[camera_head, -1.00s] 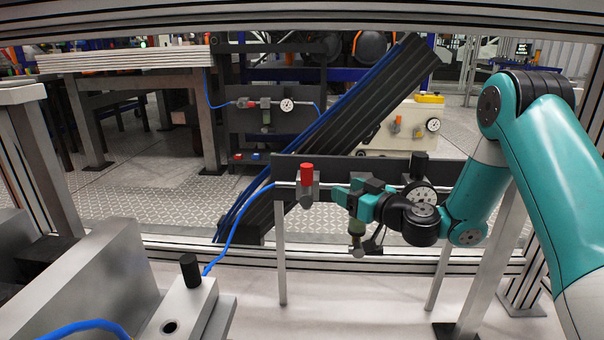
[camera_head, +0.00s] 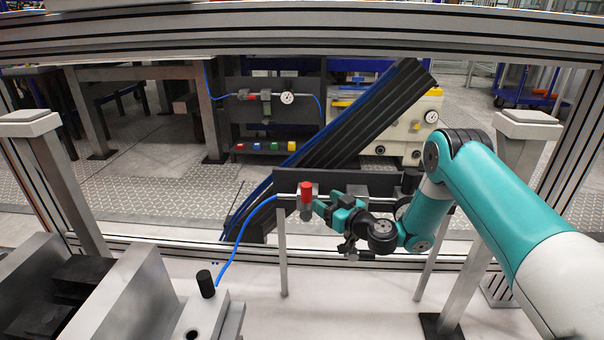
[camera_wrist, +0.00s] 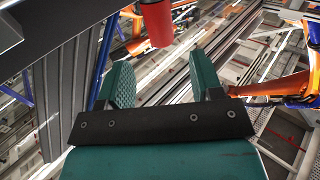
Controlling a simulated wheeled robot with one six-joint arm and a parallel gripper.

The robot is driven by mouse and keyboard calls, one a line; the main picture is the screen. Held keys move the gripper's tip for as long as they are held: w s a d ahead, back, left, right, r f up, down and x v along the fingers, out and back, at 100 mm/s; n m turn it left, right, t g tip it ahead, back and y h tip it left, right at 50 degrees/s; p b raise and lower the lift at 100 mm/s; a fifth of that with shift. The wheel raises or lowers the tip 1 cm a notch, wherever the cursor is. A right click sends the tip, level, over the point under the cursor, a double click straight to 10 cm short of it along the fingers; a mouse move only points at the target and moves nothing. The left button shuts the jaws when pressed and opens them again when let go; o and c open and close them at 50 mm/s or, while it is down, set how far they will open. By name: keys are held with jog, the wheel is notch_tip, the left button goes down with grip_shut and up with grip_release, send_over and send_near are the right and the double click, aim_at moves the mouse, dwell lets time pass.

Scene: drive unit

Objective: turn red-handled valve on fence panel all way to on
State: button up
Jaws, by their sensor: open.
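The red-handled valve (camera_head: 306,190) sits at the left end of the dark fence panel (camera_head: 345,180), with its red handle upright on a grey body. A blue hose joins it from the left. My gripper (camera_head: 318,204) is just right of the valve in the head view, its fingers pointing left toward it. In the wrist view the red handle (camera_wrist: 156,22) shows at the top, beyond and between the fingertips of my open gripper (camera_wrist: 160,75). Nothing is between the fingers. I cannot tell whether a finger touches the valve body.
A grey block with a black peg (camera_head: 206,284) is at the lower left. A diagonal black conveyor (camera_head: 370,120) rises behind the panel. The white surface in front of the panel legs is clear.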

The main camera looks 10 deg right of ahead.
aim_at(302, 186)
jog(key=x, duration=1)
jog(key=shift+w, duration=0.2)
jog(key=shift+c, duration=0.2)
grip_shut()
